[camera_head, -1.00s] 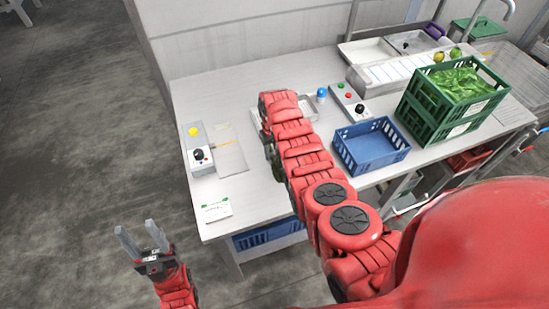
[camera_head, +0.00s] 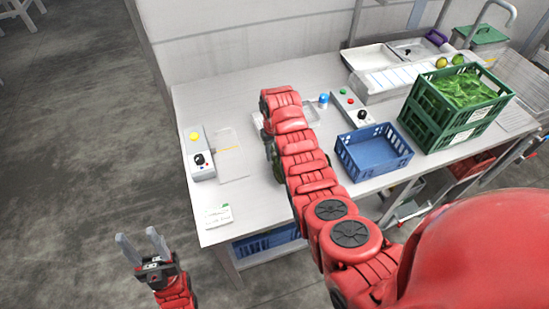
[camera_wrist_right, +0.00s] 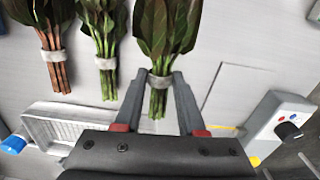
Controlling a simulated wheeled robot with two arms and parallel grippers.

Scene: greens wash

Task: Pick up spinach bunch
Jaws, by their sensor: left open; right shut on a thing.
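In the right wrist view, three leafy bunches with pale bands around their stems lie side by side. My right gripper (camera_wrist_right: 160,78) is shut on the stems of the rightmost one, a broad-leaved green bunch that I take for the spinach bunch (camera_wrist_right: 166,28), at its band. The middle bunch (camera_wrist_right: 103,30) has light green stems, and the left bunch (camera_wrist_right: 48,28) has reddish stems. In the head view my right arm hides the gripper and most of the bunches. My left gripper (camera_head: 143,246) is open and empty, off the table's front left.
A blue crate (camera_head: 373,170) stands empty right of my right arm. A green crate (camera_head: 417,127) full of leaves is behind it. A control box with a yellow button (camera_head: 200,170) sits at the table's left. A white tray (camera_wrist_right: 38,128) lies near the bunches.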

